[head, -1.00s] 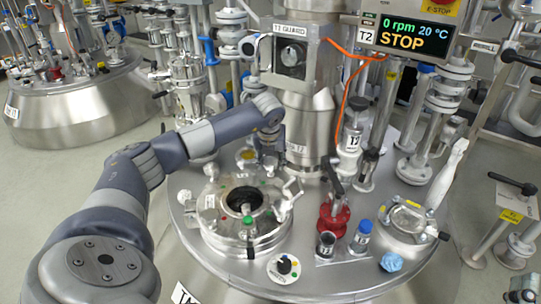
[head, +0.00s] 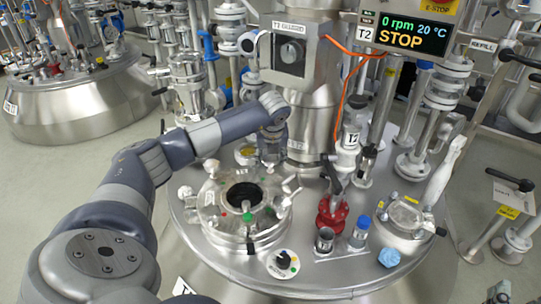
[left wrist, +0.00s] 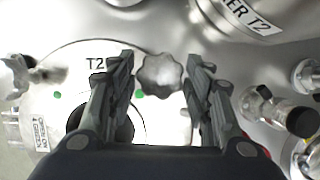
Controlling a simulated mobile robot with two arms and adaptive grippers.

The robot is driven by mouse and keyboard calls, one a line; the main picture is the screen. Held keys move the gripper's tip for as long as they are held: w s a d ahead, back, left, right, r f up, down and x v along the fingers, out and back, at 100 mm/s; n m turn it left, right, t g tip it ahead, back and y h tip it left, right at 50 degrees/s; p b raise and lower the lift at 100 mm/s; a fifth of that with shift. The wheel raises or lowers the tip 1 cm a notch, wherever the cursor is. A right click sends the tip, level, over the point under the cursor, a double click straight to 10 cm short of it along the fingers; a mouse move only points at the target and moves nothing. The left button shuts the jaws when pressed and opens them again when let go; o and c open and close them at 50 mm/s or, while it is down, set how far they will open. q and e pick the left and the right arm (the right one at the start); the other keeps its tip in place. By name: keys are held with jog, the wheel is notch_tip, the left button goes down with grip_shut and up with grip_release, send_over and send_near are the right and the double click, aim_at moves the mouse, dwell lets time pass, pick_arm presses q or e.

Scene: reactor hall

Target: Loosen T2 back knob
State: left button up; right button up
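The open round manway (head: 243,203) with its metal lid ring stands on top of the T2 vessel. In the left wrist view, a grey lobed knob (left wrist: 160,75) sits beside the "T2" lettering and a green dot. My left gripper (left wrist: 160,82) is open, its two fingers on either side of the knob, with a narrow gap showing on each side. In the head view, my left gripper (head: 271,150) points down behind the manway, and the back knob is hidden there. My right gripper is not in view.
The mixer column with its guard (head: 290,55) rises just behind the left wrist. A red valve (head: 332,212), a blue-capped bottle (head: 360,232), a dial (head: 283,264) and a smaller hatch (head: 404,216) stand on the vessel top. An orange cable hangs near the column.

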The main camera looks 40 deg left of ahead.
pick_arm(q)
jog(key=shift+o, duration=0.4)
jog(key=shift+r, duration=0.15)
jog(key=shift+d+r, duration=0.1)
jog(key=shift+r, duration=0.25)
jog(key=v, duration=1.1)
jog(key=shift+s+d+f, duration=0.1)
jog(key=shift+s, duration=0.05)
